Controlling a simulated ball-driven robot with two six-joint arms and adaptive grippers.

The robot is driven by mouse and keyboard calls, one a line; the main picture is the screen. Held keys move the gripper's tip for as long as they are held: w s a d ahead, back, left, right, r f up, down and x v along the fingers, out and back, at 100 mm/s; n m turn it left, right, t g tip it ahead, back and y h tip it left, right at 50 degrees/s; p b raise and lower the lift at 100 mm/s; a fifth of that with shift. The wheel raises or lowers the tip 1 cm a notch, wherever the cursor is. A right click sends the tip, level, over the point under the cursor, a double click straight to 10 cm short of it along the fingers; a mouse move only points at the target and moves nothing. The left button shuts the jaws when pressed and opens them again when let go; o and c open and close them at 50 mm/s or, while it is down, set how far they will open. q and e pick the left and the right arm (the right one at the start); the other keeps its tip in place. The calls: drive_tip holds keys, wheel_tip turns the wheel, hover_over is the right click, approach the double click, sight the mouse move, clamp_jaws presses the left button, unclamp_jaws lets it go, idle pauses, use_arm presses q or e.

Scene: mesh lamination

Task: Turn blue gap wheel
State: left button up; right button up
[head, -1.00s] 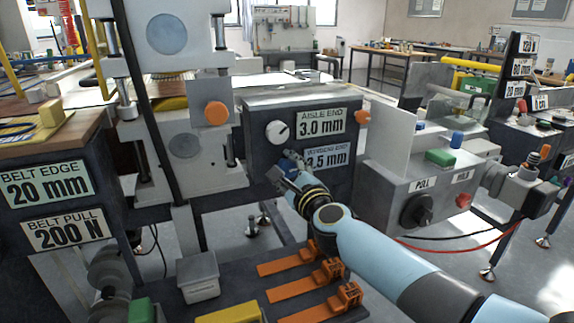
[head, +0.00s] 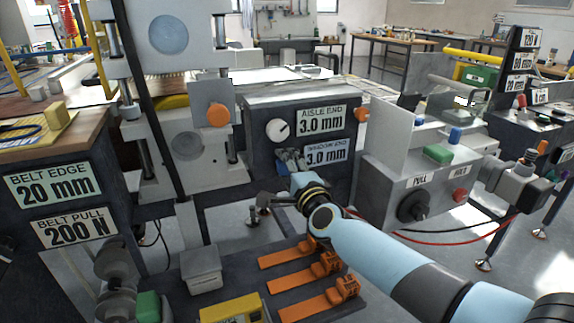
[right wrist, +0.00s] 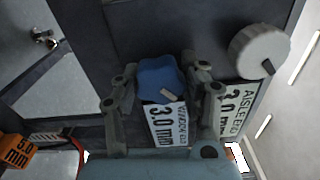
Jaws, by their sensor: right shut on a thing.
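The blue gap wheel (right wrist: 160,76) shows in the right wrist view as a lobed knob with a pale pointer mark. It sits beside the WINDOW END plate (right wrist: 166,125), which reads 3.0 mm. My right gripper (right wrist: 161,86) has one finger on each side of the wheel and is shut on it. In the head view my right gripper (head: 291,160) is at the front of the dark gap box (head: 258,165) and mostly hides the wheel. The WINDOW END plate there (head: 326,153) also reads 3.0 mm. My left gripper is not in view.
A white wheel (head: 277,130) sits just above, beside the AISLE END plate (head: 321,120) reading 3.0 mm. An orange knob (head: 218,115) is to the left. A grey box with a PULL label (head: 418,181) stands to the right.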

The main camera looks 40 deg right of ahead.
drive_tip(key=shift+f, duration=0.1)
idle(0.3)
drive_tip(key=o, duration=0.9)
drive_tip(key=shift+s, duration=0.15)
drive_tip(key=v, duration=1.2)
drive_tip(key=shift+a, duration=0.15)
